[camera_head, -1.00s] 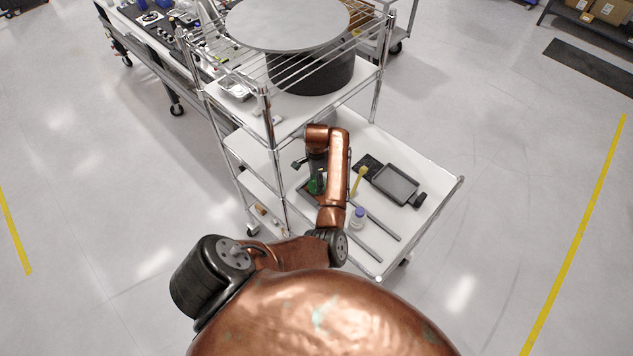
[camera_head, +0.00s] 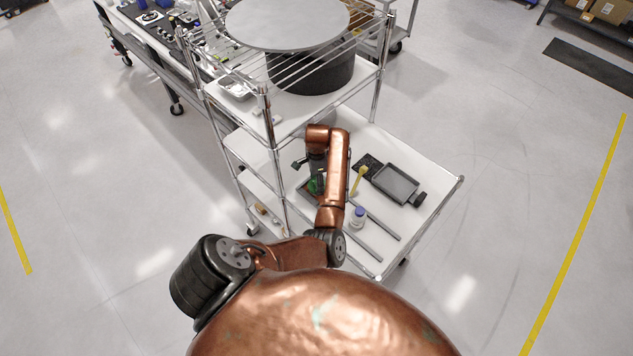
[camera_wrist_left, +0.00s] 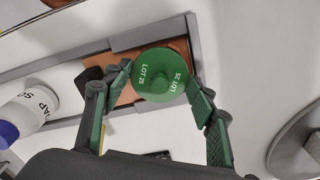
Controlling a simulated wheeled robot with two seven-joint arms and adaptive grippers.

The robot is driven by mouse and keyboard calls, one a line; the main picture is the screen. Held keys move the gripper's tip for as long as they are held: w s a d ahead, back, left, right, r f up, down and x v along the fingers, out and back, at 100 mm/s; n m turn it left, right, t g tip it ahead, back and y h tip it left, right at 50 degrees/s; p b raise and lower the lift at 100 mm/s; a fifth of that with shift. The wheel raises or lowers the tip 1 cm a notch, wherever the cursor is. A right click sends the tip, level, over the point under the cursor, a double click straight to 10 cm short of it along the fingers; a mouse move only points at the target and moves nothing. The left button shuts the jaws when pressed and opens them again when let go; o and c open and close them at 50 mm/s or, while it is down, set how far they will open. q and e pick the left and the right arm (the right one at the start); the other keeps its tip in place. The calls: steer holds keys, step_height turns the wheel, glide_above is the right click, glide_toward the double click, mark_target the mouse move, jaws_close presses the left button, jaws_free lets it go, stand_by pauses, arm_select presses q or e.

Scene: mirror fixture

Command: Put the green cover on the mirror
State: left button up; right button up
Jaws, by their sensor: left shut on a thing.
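My right gripper is not in view.
Behind the cover is a brown-floored, grey-edged tray (camera_wrist_left: 180,48). A white bottle with a blue cap (camera_head: 358,218), a yellow-handled tool (camera_head: 359,180), a dark flat device (camera_head: 396,184) and bars share the white lower shelf (camera_head: 440,180). Metal posts stand left of my arm.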

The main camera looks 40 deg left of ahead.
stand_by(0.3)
arm_select(q)
steer(key=o, duration=0.9)
steer(key=o, duration=0.4)
steer(key=shift+o, duration=0.2)
steer(key=shift+r, duration=3.45)
steer(key=shift+c, duration=0.7)
jaws_close()
